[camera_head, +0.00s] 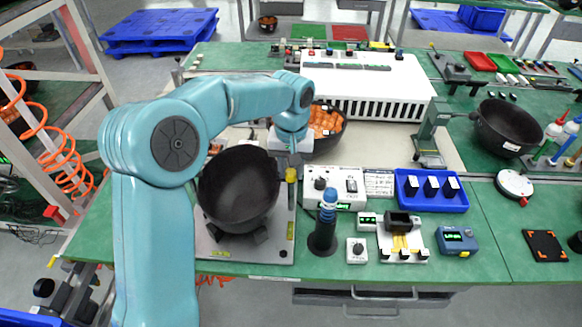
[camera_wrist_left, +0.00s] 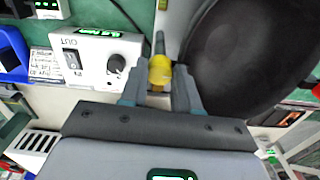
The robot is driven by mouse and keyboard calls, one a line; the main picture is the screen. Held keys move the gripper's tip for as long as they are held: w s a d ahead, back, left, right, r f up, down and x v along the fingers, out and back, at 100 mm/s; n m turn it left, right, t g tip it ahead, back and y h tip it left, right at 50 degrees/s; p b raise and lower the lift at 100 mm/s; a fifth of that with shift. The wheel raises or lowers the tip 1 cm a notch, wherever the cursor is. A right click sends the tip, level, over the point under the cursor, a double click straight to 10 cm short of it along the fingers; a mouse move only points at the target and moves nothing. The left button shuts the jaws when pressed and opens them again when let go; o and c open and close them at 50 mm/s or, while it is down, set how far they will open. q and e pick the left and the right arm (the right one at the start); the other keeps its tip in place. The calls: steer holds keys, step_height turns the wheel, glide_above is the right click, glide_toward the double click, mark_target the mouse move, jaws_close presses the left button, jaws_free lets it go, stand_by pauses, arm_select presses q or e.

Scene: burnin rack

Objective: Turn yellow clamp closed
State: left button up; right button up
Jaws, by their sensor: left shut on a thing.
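The yellow clamp (camera_head: 291,175) stands at the right edge of the grey plate, beside a black bowl (camera_head: 238,188). In the left wrist view the clamp's yellow knob (camera_wrist_left: 160,69) sits between my two fingers, with a grey bar beyond it. My left gripper (camera_wrist_left: 159,82) is shut on the yellow knob. In the head view my left arm reaches over from the left and the wrist hides most of the fingers. The bowl also fills the upper right of the wrist view (camera_wrist_left: 240,55). My right gripper is not in view.
A white power supply box (camera_head: 333,184) stands close to the right of the clamp. A second bowl with orange pieces (camera_head: 326,122) is behind. A blue tray (camera_head: 432,204) and a dark upright tool holder (camera_head: 322,236) stand to the right and front.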

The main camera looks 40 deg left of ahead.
mark_target(291, 172)
arm_select(q)
steer(key=shift+w+a+r, duration=0.1)
steer(key=o, duration=0.8)
steer(key=shift+o, duration=1.3)
steer(key=shift+r, duration=0.2)
step_height(291, 172, up, 16)
steer(key=p, duration=0.1)
steer(key=shift+p, duration=0.4)
steer(key=shift+f, duration=0.15)
